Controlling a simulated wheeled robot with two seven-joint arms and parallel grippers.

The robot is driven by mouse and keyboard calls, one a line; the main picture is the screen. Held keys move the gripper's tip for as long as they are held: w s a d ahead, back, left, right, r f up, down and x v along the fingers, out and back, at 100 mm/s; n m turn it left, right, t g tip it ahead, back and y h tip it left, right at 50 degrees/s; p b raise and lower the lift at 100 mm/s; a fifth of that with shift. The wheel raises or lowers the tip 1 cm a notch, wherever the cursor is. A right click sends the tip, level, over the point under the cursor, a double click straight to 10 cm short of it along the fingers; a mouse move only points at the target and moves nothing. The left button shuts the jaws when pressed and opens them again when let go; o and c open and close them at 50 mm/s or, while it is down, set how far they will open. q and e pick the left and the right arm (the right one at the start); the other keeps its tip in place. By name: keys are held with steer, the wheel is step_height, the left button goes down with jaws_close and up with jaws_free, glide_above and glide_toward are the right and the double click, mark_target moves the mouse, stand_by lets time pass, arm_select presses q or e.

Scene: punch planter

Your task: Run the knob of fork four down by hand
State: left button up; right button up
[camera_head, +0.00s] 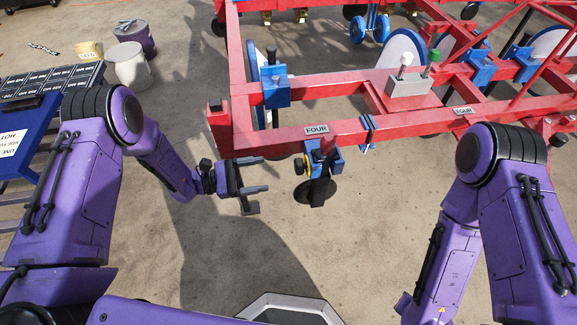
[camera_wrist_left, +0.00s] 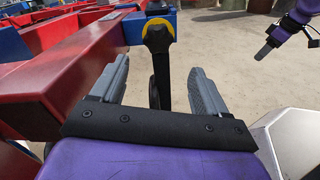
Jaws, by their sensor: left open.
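Fork four is a blue clamp with a dark upright shank (camera_head: 320,185), on the red beam below the label FOUR (camera_head: 317,130). Its black knob with a yellow ring (camera_head: 300,165) faces left. In the left wrist view the knob (camera_wrist_left: 158,37) is centred ahead, beyond the fingertips. My left gripper (camera_head: 266,173) is open and empty, left of the knob, its fingers pointing at it with a gap between. Both grey fingers frame the knob's line in the wrist view (camera_wrist_left: 158,68). My right gripper (camera_wrist_left: 285,42) shows partly at the wrist view's upper right; its opening is unclear.
The red frame beam (camera_head: 270,138) runs just behind the knob, with another blue clamp (camera_head: 275,87) further back. A black disc (camera_head: 327,193) sits at the shank's foot. A blue stand (camera_head: 25,140) is at left. Sandy ground in front is clear.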

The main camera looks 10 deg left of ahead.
mark_target(296, 169)
arm_select(q)
steer(key=x, duration=1)
steer(key=shift+d+f, duration=0.1)
steer(key=shift+d, duration=0.1)
steer(key=c, duration=1)
steer(key=shift+a, duration=0.45)
steer(key=shift+c, duration=0.2)
steer(key=shift+d, duration=0.35)
